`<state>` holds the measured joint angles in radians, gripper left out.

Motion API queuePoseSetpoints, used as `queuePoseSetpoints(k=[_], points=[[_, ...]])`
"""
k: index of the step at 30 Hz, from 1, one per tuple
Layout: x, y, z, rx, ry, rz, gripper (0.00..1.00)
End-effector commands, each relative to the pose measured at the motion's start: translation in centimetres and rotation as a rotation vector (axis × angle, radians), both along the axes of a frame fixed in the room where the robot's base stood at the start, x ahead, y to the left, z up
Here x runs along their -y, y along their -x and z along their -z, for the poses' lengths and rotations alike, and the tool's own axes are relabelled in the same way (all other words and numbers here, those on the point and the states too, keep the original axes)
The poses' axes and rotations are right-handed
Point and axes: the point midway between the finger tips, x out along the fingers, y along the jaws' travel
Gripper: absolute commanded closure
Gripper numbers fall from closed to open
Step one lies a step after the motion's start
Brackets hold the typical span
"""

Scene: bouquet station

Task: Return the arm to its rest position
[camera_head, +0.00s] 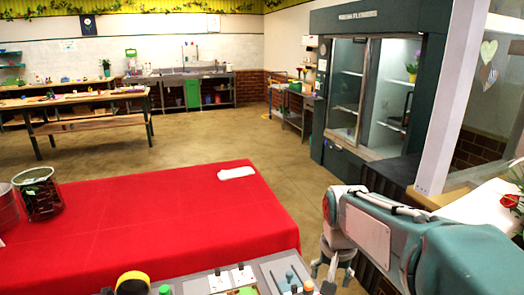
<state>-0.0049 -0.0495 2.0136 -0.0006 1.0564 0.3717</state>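My arm (372,228) is at the lower right, its teal and grey links bent with the elbow toward the lower right corner. My gripper (334,272) points down at the arm's front end, just right of the red-covered table's near right corner. Its grey fingers look spread apart, and I see nothing held between them. The fingertips are small and partly lost against the dark background.
A red-covered table (150,215) fills the left and centre, bearing a white folded cloth (236,173) and a wire basket (40,195). A tool tray (235,278) lies at the bottom. A glass-door flower cooler (370,95) stands behind the arm. Open floor (215,135) lies beyond.

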Motion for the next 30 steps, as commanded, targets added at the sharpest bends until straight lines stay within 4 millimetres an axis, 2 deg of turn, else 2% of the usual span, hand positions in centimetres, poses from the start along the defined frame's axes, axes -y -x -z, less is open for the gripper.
queuePoseSetpoints(k=[3,9,15,18,23,30], points=[[0.1,3.1,-1.6,0.071,0.009,-0.062,0.24],[0.1,8.2,-3.1,0.182,0.036,-0.171,0.24],[0.2,12.8,-3.1,0.29,0.074,-0.274,0.24],[0.2,14.5,-2.8,0.331,0.093,-0.315,0.24],[0.2,15.8,-2.5,0.365,0.11,-0.349,0.24],[0.2,15.9,-2.4,0.368,0.112,-0.353,0.24]])
